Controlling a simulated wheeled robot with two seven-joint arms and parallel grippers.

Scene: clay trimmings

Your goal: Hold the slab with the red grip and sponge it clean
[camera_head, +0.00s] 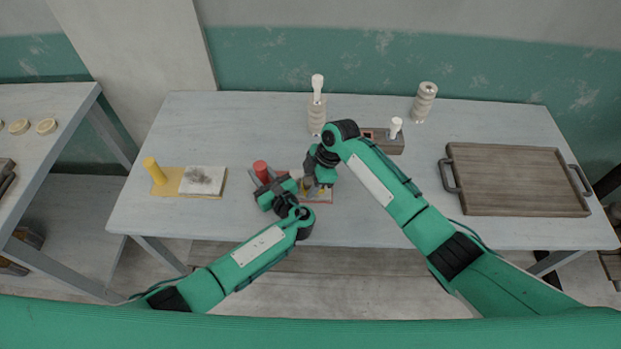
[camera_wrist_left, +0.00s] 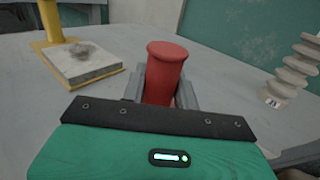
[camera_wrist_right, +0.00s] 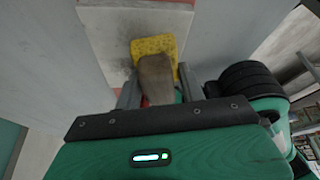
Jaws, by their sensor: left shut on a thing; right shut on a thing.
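My left gripper (camera_head: 264,180) is shut on the upright red grip (camera_head: 261,170); the left wrist view shows this grip (camera_wrist_left: 166,70) between the fingers. The red-edged slab (camera_head: 322,197) lies to the right of it, mostly hidden by my grippers. My right gripper (camera_head: 315,182) is shut on the brown handle (camera_wrist_right: 155,78) of a yellow sponge (camera_wrist_right: 153,45). In the right wrist view, the sponge is over the pale slab (camera_wrist_right: 110,35), near its edge; I cannot tell whether they touch. Some grey staining shows on the slab.
A second slab (camera_head: 202,180), with a dark smudge, lies on a yellow board with a yellow grip (camera_head: 154,170) at the left. Ringed stands (camera_head: 317,118) (camera_head: 424,102) and a brown box (camera_head: 384,145) stand behind. A wooden tray (camera_head: 517,180) lies at right.

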